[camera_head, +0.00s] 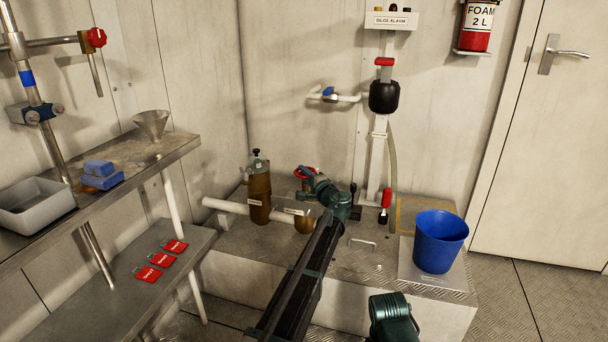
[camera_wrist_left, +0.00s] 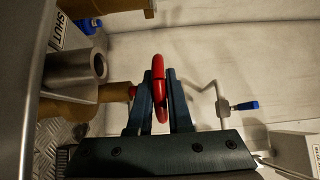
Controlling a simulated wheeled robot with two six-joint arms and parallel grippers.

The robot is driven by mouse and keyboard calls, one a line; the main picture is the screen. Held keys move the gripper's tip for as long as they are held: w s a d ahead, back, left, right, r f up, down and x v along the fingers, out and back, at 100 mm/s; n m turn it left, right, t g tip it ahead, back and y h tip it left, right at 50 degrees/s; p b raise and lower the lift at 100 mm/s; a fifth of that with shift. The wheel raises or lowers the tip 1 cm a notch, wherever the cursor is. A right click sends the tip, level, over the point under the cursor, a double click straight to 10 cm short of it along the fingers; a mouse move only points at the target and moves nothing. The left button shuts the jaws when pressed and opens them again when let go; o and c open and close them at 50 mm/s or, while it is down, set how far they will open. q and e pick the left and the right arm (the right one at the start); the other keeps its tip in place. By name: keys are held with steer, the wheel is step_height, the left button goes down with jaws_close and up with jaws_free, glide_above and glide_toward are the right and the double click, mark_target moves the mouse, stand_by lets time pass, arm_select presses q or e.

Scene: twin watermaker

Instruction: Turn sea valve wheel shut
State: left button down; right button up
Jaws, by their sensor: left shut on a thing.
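The red sea valve wheel (camera_head: 303,172) shows in part in the head view, above a brass valve body (camera_head: 304,224) on a white pipe (camera_head: 228,206). My left gripper (camera_head: 307,176) reaches it from the right and covers some of it. In the left wrist view, the red rim (camera_wrist_left: 160,92) stands edge-on between the two dark fingers of my left gripper (camera_wrist_left: 159,80), which is shut on it. A label reading SHUT (camera_wrist_left: 74,30) shows at the upper left there. The wheel's turn position cannot be told. My right gripper is not in view.
A brass cylinder (camera_head: 260,197) stands left of the valve. A red-handled valve (camera_head: 386,199) and a blue bucket (camera_head: 440,240) are to the right. A blue-handled tap (camera_head: 328,92) is on the wall above. Red tags (camera_head: 161,259) lie on the lower left shelf.

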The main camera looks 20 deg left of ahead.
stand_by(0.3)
arm_select(q)
steer(key=shift+s+a+m+t+h, duration=0.1)
steer(key=shift+s+m+t+h, duration=0.05)
steer(key=shift+m+t+h, duration=1.25)
steer(key=shift+m+h, duration=0.2)
steer(key=shift+h, duration=0.4)
steer(key=shift+w, duration=0.2)
steer(key=c, duration=1.1)
jaws_free()
steer(key=v, duration=1.4)
steer(key=shift+w, duration=0.1)
